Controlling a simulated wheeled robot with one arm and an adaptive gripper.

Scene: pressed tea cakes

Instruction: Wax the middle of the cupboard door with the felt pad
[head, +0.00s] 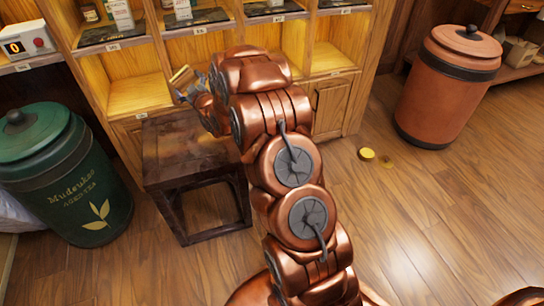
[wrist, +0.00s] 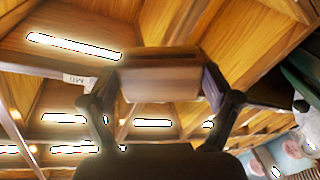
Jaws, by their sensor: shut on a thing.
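My gripper (head: 188,86) is shut on the felt pad (head: 181,75), a small tan block, above the dark wooden stool and in front of the open shelves. In the wrist view the pad (wrist: 160,78) is a brown block between the two dark fingers; its felt face is hard to make out. A cupboard door (head: 331,106), a pale wooden panel, is low on the shelf unit, right of my arm. The pad is apart from this door, up and to its left. My arm hides the middle of the unit.
The dark stool (head: 165,160) stands below my gripper. A green tea bin (head: 70,180) is at left and a copper-coloured bin (head: 447,90) at right. A small yellow round tin (head: 367,154) is on the floor, which is mostly clear at right.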

